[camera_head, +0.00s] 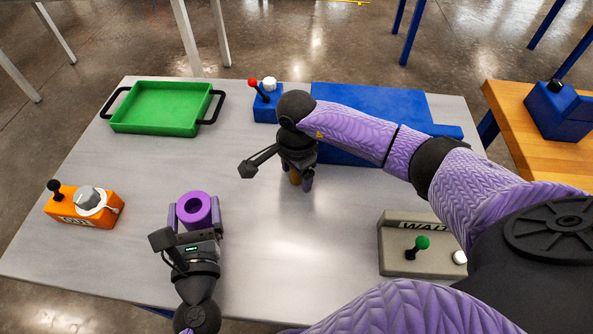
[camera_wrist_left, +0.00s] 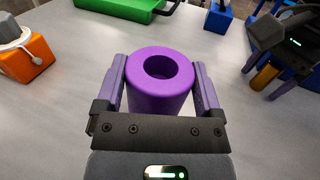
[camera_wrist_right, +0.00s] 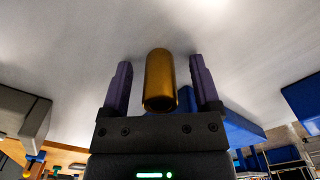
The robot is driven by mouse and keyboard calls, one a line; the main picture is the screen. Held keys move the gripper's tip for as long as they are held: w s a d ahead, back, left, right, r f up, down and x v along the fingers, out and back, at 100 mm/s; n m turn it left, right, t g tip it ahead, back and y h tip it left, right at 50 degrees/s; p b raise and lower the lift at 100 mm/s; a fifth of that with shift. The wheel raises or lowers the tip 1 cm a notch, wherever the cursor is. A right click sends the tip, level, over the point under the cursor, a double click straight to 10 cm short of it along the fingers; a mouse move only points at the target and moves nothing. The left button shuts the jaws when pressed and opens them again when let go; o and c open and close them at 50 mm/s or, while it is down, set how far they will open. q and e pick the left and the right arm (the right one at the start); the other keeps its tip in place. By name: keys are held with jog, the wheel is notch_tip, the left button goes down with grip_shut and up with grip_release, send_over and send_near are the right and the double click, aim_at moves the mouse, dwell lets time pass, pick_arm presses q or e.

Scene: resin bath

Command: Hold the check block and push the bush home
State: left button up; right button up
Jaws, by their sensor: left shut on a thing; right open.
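The check block is a purple cylinder with a round hole in its top (camera_head: 195,209). It stands upright on the table at the left front, and it also shows in the left wrist view (camera_wrist_left: 160,95). My left gripper (camera_head: 196,213) is shut on it, one finger on each side. The bush is a small brass-coloured cylinder (camera_wrist_right: 160,82), standing on the table at the middle, mostly hidden by my right gripper in the head view. My right gripper (camera_wrist_right: 161,85) is open, with its fingers on both sides of the bush and a gap to each. The hole in the block looks empty.
A green tray (camera_head: 112,123) with black handles is at the back left. An orange box with a grey knob (camera_head: 112,207) is at the left. A blue box with a red lever (camera_head: 266,114) and a large blue block (camera_head: 375,98) are behind. A grey "WAIT" box (camera_head: 395,262) is at the right.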

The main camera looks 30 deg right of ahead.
grip_shut()
notch_tip(320, 180, up, 10)
jog(key=shift+r, duration=0.1)
jog(key=w+a+r, duration=0.1)
jog(key=a+r, duration=0.2)
jog(key=a, duration=0.6)
notch_tip(320, 180, up, 5)
send_over(188, 197)
jog(key=s, duration=0.2)
notch_tip(188, 197, down, 10)
jog(key=shift+d, duration=0.15)
